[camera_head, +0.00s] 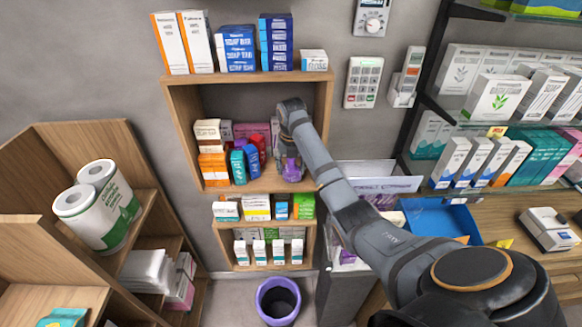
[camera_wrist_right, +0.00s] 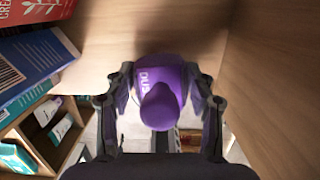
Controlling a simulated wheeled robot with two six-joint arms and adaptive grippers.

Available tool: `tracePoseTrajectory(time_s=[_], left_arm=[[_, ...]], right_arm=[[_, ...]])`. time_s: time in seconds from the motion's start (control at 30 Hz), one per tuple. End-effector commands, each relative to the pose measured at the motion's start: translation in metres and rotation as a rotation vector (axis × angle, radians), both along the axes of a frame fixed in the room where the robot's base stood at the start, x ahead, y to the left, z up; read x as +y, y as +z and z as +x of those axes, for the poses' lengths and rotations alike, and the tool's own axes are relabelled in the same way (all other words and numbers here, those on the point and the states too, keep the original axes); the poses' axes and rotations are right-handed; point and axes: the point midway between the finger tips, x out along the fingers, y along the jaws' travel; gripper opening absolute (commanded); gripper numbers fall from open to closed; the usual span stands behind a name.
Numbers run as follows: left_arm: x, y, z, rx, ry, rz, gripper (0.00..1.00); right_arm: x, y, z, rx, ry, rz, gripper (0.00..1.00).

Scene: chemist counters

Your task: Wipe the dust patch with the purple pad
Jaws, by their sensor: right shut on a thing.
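The purple pad (camera_wrist_right: 166,76) has lettering on its face and a rounded purple knob, and my right gripper (camera_wrist_right: 160,92) is shut on it. In the head view, my right gripper (camera_head: 291,158) reaches into the right part of the open wooden shelf compartment (camera_head: 269,184), with the purple pad (camera_head: 291,171) low between its fingers. In the right wrist view, the pad is close to a wooden surface (camera_wrist_right: 105,42); I cannot tell whether they touch. I cannot make out the dust patch in either view. My left gripper is not in view.
Medicine boxes (camera_head: 211,150) and small bottles (camera_head: 254,153) fill the compartment's left side, near the gripper. A wooden side wall (camera_wrist_right: 275,75) is close on the right. Smaller boxes (camera_head: 257,207) stand on the shelf below. A purple bin (camera_head: 278,302) stands on the floor.

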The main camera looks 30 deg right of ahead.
Motion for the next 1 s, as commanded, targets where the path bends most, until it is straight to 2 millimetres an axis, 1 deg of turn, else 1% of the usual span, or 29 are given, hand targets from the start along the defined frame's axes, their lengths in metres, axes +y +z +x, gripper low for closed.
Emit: tracePoseTrajectory(time_s=[0.57,0.67,0.9,1.0], left_arm=[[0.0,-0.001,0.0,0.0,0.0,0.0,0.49],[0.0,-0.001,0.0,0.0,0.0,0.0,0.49],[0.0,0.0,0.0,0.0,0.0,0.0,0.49],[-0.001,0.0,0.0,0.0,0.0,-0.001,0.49]], right_arm=[[0.0,-0.01,0.0,0.0,0.0,0.0,0.12],[-0.006,-0.01,-0.003,0.0,-0.001,-0.001,0.12],[-0.027,-0.01,-0.016,-0.001,-0.001,-0.003,0.12],[-0.033,-0.01,-0.02,0.0,-0.001,-0.002,0.12]])
